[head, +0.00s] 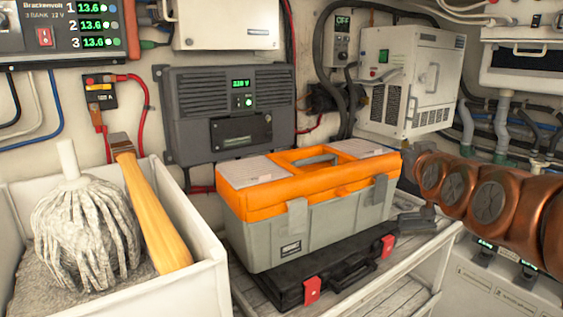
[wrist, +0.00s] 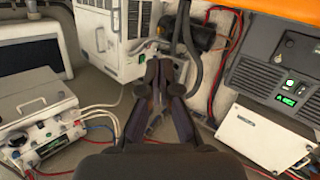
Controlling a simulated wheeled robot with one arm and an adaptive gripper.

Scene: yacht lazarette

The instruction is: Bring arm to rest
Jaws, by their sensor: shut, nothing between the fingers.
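My arm (head: 480,190), with copper-coloured joints, reaches in from the right edge of the head view. Cables and wall equipment lie beyond the fingertips.
The toolbox stands on a black case (head: 300,285) with red latches, on a slatted shelf (head: 390,300). A white bin (head: 205,270) at left holds a mop head (head: 85,235) and a wooden-handled tool (head: 155,215). A charger unit (head: 230,110) and white cabinet (head: 405,80) line the wall.

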